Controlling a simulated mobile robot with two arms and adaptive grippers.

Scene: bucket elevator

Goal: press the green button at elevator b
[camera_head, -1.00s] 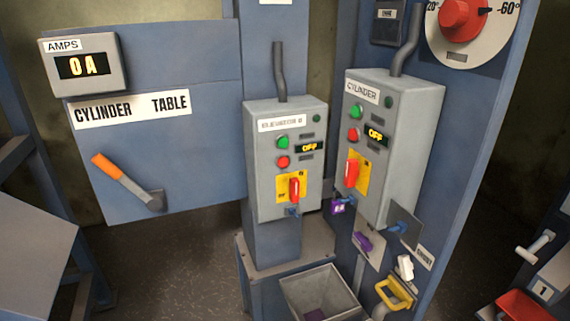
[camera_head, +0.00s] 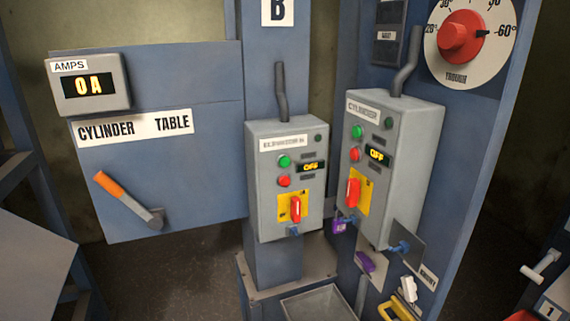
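The elevator B control box (camera_head: 287,210) is a grey box on a blue post, below a white sign with a black B (camera_head: 277,10). Its label seems to read "ELEVATOR B", though blurred. The green button (camera_head: 284,161) sits at its upper left, above a red button (camera_head: 284,181). A small display (camera_head: 311,167) beside them reads OFF. Below is a red rotary switch (camera_head: 295,209) on a yellow plate. Neither of my grippers shows in the view.
At right, a similar CYLINDER box (camera_head: 405,160) has its own green button (camera_head: 357,132) and reads OFF. A panel (camera_head: 200,190) at left carries an orange-handled lever (camera_head: 110,184) and an AMPS display (camera_head: 88,85) reading 0 A. A grey bin (camera_head: 320,306) stands below.

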